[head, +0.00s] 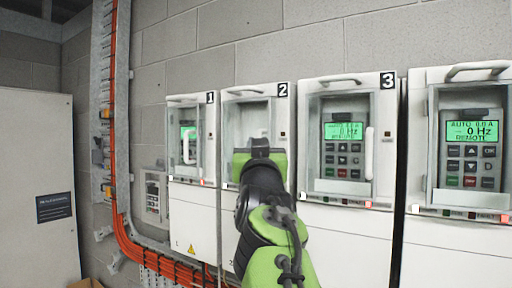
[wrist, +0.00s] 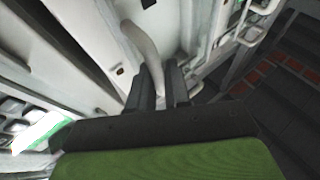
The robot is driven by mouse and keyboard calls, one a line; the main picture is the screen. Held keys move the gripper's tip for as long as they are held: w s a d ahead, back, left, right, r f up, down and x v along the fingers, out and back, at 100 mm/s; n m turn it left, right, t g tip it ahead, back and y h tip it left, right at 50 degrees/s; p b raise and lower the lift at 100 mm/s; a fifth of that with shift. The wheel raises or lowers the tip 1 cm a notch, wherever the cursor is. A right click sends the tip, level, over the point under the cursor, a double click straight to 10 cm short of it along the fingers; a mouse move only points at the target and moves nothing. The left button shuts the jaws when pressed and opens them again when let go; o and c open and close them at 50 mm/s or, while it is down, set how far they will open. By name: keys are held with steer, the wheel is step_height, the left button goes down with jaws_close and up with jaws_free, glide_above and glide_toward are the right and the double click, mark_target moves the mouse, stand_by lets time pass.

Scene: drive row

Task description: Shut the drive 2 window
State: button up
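Drive 2 (head: 286,120) is a white wall cabinet with a grey-framed window area (head: 229,112) on its upper front. My gripper, with its dark and green wrist, is in front of that area and hides its lower part. I cannot tell from the head view how far the window stands open. In the wrist view a pale curved handle (wrist: 140,42) runs down between the two dark fingers of my gripper (wrist: 165,88). The fingers are close together with the handle between them, and they look shut on it. Its lower end is hidden.
Drive 1 (head: 194,215) stands left and drive 3 (head: 345,215) right, with another drive (head: 461,245) at the far right. Orange cables (head: 113,130) run down a metal tray on the left. A pale cabinet (head: 38,150) stands at the far left.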

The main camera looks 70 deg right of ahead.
steer(key=shift+s+r, duration=0.15)
steer(key=shift+s, duration=0.15)
steer(key=b+v, duration=0.6)
steer(key=v, duration=0.9)
steer(key=shift+a+f+b, duration=0.3)
steer(key=shift+f+b, duration=0.05)
steer(key=shift+w, duration=0.1)
steer(key=w+a+f+n+t+y, duration=0.35)
steer(key=w+a+f+y, duration=0.2)
steer(key=w+f, duration=0.35)
steer(key=w+a+f+n+t+y, duration=0.2)
steer(key=w+a+f+n+y, duration=0.4)
steer(key=f, duration=0.5)
steer(key=s+a+f+n+g+y, duration=0.2)
steer(key=a+f+g+y, duration=0.2)
steer(key=a+f, duration=0.4)
steer(key=s+a+f+n+g+y, duration=0.2)
steer(key=a+f, duration=0.6)
steer(key=f, duration=0.8)
steer(key=s+g+y, duration=0.1)
steer(key=g+y, duration=0.1)
steer(key=y, duration=0.1)
steer(key=shift+s, duration=0.35)
